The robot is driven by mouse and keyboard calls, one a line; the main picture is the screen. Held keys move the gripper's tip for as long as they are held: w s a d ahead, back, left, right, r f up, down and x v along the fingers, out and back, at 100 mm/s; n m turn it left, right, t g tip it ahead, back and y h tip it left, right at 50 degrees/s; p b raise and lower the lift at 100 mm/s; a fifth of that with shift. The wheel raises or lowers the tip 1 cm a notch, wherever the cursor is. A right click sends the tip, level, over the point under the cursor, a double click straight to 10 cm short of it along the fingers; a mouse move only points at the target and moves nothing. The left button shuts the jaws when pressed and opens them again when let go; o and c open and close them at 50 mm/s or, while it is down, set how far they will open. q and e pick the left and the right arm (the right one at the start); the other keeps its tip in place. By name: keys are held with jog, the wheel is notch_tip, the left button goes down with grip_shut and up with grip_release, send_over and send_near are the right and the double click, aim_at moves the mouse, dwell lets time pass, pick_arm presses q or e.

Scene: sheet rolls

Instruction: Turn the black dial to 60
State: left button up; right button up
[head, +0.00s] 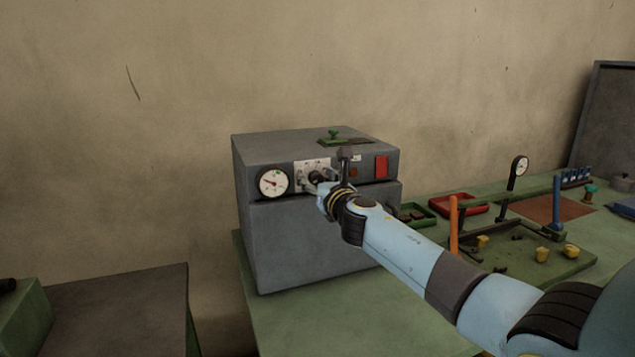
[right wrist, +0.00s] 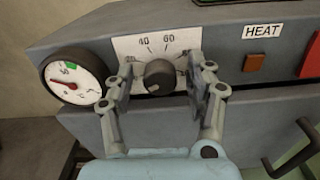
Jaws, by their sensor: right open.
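The black dial (right wrist: 160,77) sits on a white scale plate (right wrist: 128,47) on the front of a grey machine (head: 310,235). In the right wrist view the numbers 40 and 60 show above the dial; the rest of the scale is partly hidden by the fingers. Where the dial's mark points I cannot tell. My right gripper (right wrist: 160,85) is open, with one finger on each side of the dial. Whether the fingers touch it I cannot tell. In the head view my right gripper (head: 320,182) covers part of the dial area. My left gripper is not in view.
A round white gauge (head: 273,182) is left of the dial. A HEAT label (right wrist: 262,31), an orange button (right wrist: 256,62) and a red switch (head: 381,167) are to the right. A dark handle (right wrist: 292,155) juts out at lower right. Red and green trays (head: 459,204) stand on the bench.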

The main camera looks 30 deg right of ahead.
grip_shut()
